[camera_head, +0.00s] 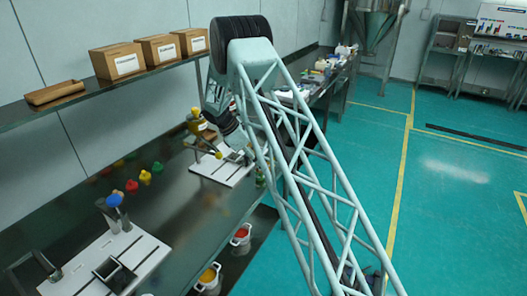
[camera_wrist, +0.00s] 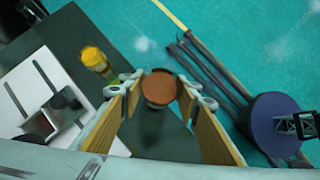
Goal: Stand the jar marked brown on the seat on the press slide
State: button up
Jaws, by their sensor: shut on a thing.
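In the wrist view a jar with a round brown lid (camera_wrist: 158,87) sits between the tips of my gripper (camera_wrist: 160,95), which is shut on it. I see its lid from above; most of its body and any label are hidden. To the left is a white press plate (camera_wrist: 22,82) with dark slots and a metal seat block (camera_wrist: 55,115); the jar is apart from it. In the head view a far plate (camera_head: 207,169) and a near plate (camera_head: 140,250) lie on the bench. My arm hides the gripper and jar there.
A yellow-topped object (camera_wrist: 93,57) stands near the plate in the wrist view. In the head view, several coloured knobs (camera_head: 132,185) lie along the back of the dark bench (camera_head: 180,225). A shelf with boxes (camera_head: 117,62) hangs above. Buckets (camera_head: 240,238) stand below the bench's front edge.

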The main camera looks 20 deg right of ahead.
jog(key=s+a+f+m+g+y, duration=0.2)
jog(key=s+a+m+g+y, duration=0.3)
jog(key=s+a+m, duration=1)
jog(key=s+a+y, duration=0.1)
jog(key=s+a, duration=0.5)
jog(key=s, duration=0.1)
jog(key=shift+f+b, duration=0.25)
jog(key=shift+b, duration=0.1)
jog(key=shift+w+a, duration=0.1)
